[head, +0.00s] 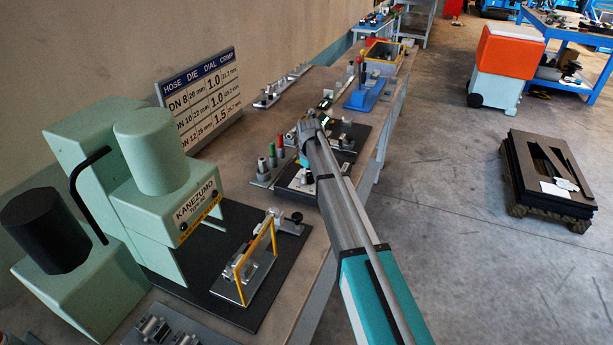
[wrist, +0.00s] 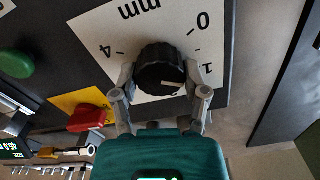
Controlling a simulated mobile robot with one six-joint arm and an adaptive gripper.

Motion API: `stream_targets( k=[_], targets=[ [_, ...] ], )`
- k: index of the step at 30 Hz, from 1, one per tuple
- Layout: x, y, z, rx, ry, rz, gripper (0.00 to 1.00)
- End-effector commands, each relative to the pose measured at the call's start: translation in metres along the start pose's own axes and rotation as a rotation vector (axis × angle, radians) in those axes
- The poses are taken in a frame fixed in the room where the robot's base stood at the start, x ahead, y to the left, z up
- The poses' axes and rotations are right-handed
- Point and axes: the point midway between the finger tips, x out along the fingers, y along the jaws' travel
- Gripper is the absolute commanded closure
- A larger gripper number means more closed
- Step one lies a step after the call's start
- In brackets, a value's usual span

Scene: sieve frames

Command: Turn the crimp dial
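The crimp dial (wrist: 160,68) is a round black ribbed knob with a white pointer line. It sits on a white scale plate (wrist: 105,32) marked "mm", 0, 1 and 4, upside down in the wrist view. The pointer line lies toward the right, near the 1. My gripper (wrist: 160,78) has one finger on each side of the knob, both seeming to touch it. In the head view my gripper (head: 308,128) is over the bench's far half, and my arm hides the dial there.
A red handle (wrist: 86,118) on a yellow patch and a green button (wrist: 15,63) are close to the dial. A chart board (head: 205,98), a pale green press (head: 150,180) and a yellow-framed fixture (head: 248,265) stand on the bench.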

Motion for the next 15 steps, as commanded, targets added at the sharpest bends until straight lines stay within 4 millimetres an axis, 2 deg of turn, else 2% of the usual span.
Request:
stream_targets(
  k=[1, 5, 15],
  targets=[
    [0.0001, 0.0028, 0.0021, 0.003, -0.004, 0.005, 0.33],
    [0.0, 0.0024, 0.0017, 0.003, -0.003, 0.004, 0.09],
    [0.0, 0.0015, 0.001, 0.002, -0.001, 0.002, 0.08]
  ],
)
